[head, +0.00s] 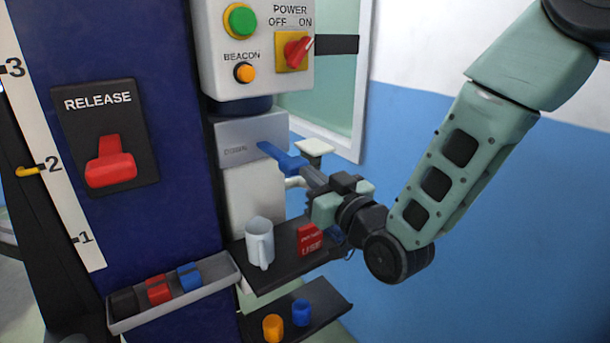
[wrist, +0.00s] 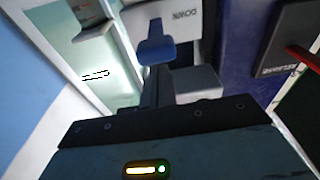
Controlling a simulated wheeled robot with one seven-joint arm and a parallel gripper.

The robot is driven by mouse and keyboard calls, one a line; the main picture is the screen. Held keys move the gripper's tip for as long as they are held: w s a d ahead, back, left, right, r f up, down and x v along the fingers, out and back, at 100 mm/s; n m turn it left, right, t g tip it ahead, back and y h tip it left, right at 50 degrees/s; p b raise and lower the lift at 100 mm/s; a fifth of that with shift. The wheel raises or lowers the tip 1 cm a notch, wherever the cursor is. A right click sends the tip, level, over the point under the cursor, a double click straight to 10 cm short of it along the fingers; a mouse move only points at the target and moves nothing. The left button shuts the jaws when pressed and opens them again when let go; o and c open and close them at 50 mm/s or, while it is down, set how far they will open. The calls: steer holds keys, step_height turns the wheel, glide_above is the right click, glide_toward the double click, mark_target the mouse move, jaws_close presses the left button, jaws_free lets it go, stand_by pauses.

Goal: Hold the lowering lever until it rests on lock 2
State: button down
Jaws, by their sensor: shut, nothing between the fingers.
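The blue lowering lever (head: 278,157) sticks out of a grey plate marked DOWN (head: 236,150) on the column. In the wrist view the lever (wrist: 156,49) is straight ahead of my fingers. My gripper (head: 314,178) is shut and empty, its tip at the lever's outer end. I cannot tell whether it touches the lever or stops just short. The height scale (head: 62,165) at the left carries marks 1, 2 and 3. A yellow pointer (head: 28,171) is beside mark 2. The lock itself is not clearly visible.
A red RELEASE handle (head: 110,162) is on the blue column. A control box (head: 250,55) is above the lever. Below, a shelf (head: 275,277) holds a grey mug (head: 259,242) and a red box (head: 309,239). A window (head: 325,95) is behind.

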steer(key=b+v, duration=0.1)
steer(key=v, duration=0.5)
steer(key=shift+s+d, duration=0.2)
steer(key=shift+s, duration=0.1)
steer(key=s+f+n+g+h+p, duration=0.1)
steer(key=s+f+g+h+p, duration=0.1)
steer(key=s+f+g+h, duration=0.5)
steer(key=s+d+r+g+h+p, duration=0.1)
steer(key=s+d+g, duration=0.3)
steer(key=s, duration=0.4)
steer(key=s+d+r+g+h, duration=0.2)
steer(key=s+d+g, duration=0.3)
steer(key=s, duration=0.4)
steer(key=shift+p, duration=0.4)
steer(key=shift+r, duration=0.1)
stand_by(0.4)
